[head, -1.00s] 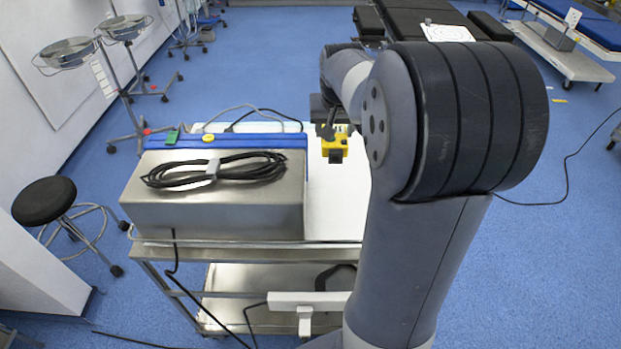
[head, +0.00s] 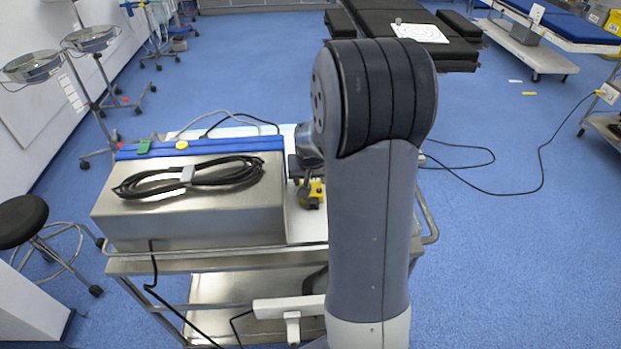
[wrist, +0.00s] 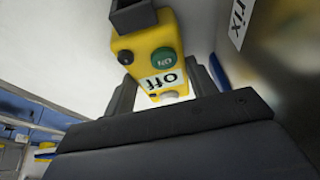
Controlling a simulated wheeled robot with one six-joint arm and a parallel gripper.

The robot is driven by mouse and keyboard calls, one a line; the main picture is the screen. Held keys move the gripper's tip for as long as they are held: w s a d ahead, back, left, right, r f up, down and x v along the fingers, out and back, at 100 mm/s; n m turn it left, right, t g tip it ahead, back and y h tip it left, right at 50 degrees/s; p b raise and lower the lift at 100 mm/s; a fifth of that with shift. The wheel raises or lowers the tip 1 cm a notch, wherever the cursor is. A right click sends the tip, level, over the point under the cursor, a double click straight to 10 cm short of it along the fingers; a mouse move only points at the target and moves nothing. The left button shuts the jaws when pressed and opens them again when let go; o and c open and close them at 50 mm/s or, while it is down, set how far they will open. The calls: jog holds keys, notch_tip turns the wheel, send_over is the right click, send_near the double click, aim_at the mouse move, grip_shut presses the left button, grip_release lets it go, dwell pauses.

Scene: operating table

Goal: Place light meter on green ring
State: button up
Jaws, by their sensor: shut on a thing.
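The yellow light meter (head: 311,193), a box with a dark block at one end, is in my gripper (head: 303,175) over the white top right of the steel box. In the wrist view the light meter (wrist: 167,45) shows a green button and an "off" label, with a finger of my gripper (wrist: 165,92) on each side. A white sheet with rings (head: 421,33) lies on the black operating table at the back; a small grey object (head: 398,21) is at its left edge. The ring colours are too small to tell. My arm hides part of the trolley.
The steel box (head: 190,210) with a coiled black cable (head: 190,176) stands on the trolley, left of my gripper. A stool (head: 22,220) stands at the left. Blue floor (head: 500,110) is open to the right, with a black cable (head: 540,165) across it.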

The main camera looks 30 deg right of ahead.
jog(key=shift+f, duration=0.1)
jog(key=o, duration=1.2)
